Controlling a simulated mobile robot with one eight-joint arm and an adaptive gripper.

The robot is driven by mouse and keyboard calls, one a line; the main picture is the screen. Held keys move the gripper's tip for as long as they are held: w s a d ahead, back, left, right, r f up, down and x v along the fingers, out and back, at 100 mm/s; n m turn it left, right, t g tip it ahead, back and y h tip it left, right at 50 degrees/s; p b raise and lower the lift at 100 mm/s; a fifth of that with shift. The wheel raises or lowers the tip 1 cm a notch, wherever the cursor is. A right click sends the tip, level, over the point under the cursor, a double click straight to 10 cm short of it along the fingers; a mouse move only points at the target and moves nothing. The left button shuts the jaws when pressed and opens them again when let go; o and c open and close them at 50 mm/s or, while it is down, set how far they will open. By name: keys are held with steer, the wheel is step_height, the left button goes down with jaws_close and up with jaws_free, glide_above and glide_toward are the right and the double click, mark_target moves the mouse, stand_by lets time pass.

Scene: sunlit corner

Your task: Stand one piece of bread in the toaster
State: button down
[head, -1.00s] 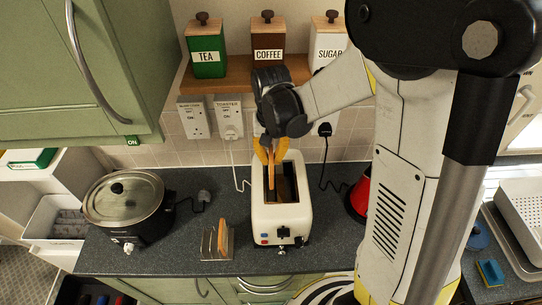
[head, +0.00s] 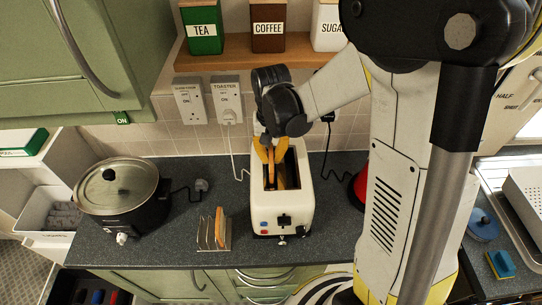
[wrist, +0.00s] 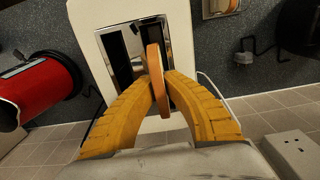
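The cream toaster (head: 294,216) stands on the counter, its slots facing up. My gripper (head: 270,152) is over the back of the toaster, its orange fingers (wrist: 157,90) pointing down. They are shut on a slice of bread (wrist: 154,62), which is upright and edge-on. The wrist view shows the slice lined up over one slot, with the other slot (wrist: 117,58) open beside it. I cannot tell how far its lower edge is inside the slot. Another slice of bread (head: 220,226) stands in the wire rack (head: 206,240) left of the toaster.
A black slow cooker (head: 128,208) stands at the left of the counter. A red kettle (wrist: 36,88) is close to the toaster's other side. Canisters (head: 268,28) stand on a shelf above, with wall sockets (head: 228,100) below. Free counter lies between cooker and rack.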

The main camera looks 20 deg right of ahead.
steer(key=c, duration=1.5)
jaws_free()
steer(key=shift+c, duration=0.2)
step_height(320, 180, up, 12)
steer(key=shift+r, duration=0.1)
